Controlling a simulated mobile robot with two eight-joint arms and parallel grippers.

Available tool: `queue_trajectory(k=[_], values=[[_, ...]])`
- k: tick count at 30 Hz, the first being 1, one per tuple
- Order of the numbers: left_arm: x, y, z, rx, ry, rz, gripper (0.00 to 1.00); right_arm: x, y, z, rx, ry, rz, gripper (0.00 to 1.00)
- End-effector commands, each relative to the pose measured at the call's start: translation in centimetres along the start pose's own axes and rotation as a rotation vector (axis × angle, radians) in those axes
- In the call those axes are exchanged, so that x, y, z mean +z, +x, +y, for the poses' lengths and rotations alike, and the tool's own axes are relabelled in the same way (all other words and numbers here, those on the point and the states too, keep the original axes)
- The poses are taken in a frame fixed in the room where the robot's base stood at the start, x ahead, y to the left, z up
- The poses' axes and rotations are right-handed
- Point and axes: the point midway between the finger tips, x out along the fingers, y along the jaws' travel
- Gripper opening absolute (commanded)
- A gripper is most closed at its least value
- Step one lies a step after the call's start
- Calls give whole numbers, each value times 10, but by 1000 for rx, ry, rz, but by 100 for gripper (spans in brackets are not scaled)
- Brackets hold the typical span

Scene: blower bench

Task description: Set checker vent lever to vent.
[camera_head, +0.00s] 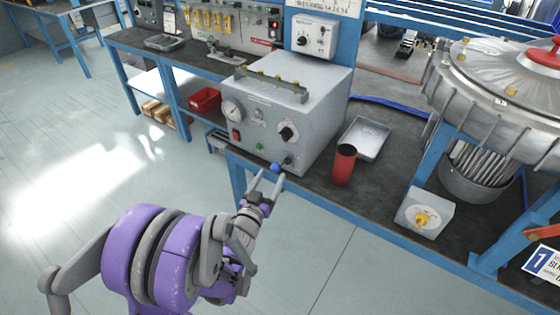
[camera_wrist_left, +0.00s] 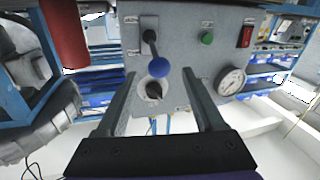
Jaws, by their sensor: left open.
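The checker is a grey metal box (camera_head: 270,112) on the bench. Its vent lever ends in a blue ball (camera_head: 276,168) low on the front panel. In the left wrist view a black shaft leads from the panel to the blue ball (camera_wrist_left: 160,68), with a black knob (camera_wrist_left: 154,91) beside it. My left gripper (camera_head: 270,174) is open and empty, pointing at the lever from the front. In the wrist view its fingers (camera_wrist_left: 160,76) stand on either side of the ball; I cannot tell if either touches it. The right gripper is not in view.
A round gauge (camera_head: 232,110) and a green button (camera_head: 258,145) are on the same panel. A red cylinder (camera_head: 343,166) and a metal tray (camera_head: 366,138) stand right of the box. A small box with a yellow knob (camera_head: 424,214) is farther right. Floor before the bench is clear.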

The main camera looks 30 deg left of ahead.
Motion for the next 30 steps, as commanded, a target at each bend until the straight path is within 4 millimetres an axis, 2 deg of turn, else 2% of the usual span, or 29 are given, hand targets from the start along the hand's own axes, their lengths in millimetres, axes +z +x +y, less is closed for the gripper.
queue_trajectory(k=[1, 6, 12, 16, 24, 30], values=[[0, 12, 0, 1, 0, 0, 70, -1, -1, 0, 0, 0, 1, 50], [0, 44, 0, 0, -1, 0, 70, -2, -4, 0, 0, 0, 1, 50], [0, 69, 0, 0, 0, -1, 70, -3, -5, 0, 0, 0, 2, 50], [0, 75, 0, -1, -1, -1, 70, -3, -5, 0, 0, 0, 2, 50], [0, 76, 0, -1, 0, -1, 70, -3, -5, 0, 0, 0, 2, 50], [0, 76, 0, -1, 0, -1, 34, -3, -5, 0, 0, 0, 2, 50]])
